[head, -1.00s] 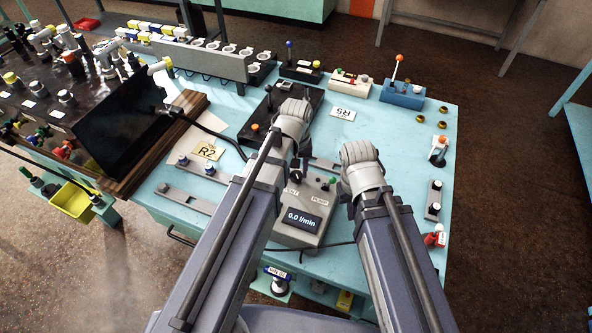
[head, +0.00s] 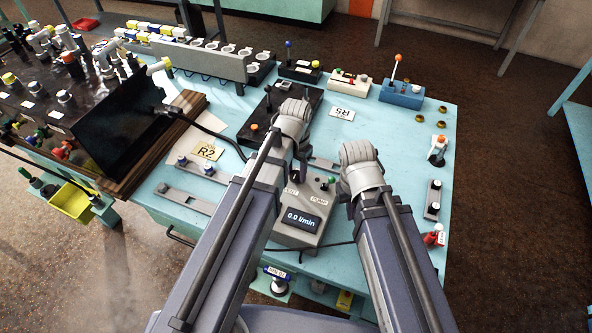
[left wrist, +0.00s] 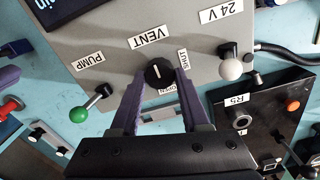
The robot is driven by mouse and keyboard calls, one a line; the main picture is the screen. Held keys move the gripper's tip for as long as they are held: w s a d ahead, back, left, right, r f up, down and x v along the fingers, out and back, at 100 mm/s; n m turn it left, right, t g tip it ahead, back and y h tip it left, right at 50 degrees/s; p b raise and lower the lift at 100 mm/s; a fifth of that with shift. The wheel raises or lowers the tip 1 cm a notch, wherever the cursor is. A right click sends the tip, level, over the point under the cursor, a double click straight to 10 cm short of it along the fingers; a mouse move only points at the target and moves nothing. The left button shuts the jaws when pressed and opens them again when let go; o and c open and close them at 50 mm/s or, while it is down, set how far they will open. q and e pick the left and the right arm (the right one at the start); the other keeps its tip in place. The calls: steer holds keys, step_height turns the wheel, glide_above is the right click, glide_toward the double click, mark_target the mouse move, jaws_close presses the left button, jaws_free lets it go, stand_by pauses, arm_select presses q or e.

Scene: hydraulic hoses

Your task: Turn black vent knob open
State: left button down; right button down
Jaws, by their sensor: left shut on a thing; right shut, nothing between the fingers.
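The black vent knob (left wrist: 158,72) sits on the face of a grey control box (head: 296,236), under a VENT label. Its white pointer mark runs roughly along the picture's vertical, towards the VENT label. A SHUT label (left wrist: 182,58) is to its right, and an OPEN label (left wrist: 165,88), partly hidden, is just below it. My left gripper (left wrist: 159,73) is shut on the knob, one purple finger on each side. In the head view my left arm hides the knob. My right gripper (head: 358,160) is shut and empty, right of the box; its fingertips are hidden.
A green-tipped PUMP toggle (left wrist: 80,114) and a white-tipped 24 V toggle (left wrist: 231,68) flank the knob closely.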

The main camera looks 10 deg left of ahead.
mark_target(296, 174)
stand_by(0.4)
arm_select(q)
steer(key=shift+c, duration=1.9)
jaws_free()
step_height(296, 174, up, 8)
steer(key=p, duration=0.8)
steer(key=shift+f, duration=0.1)
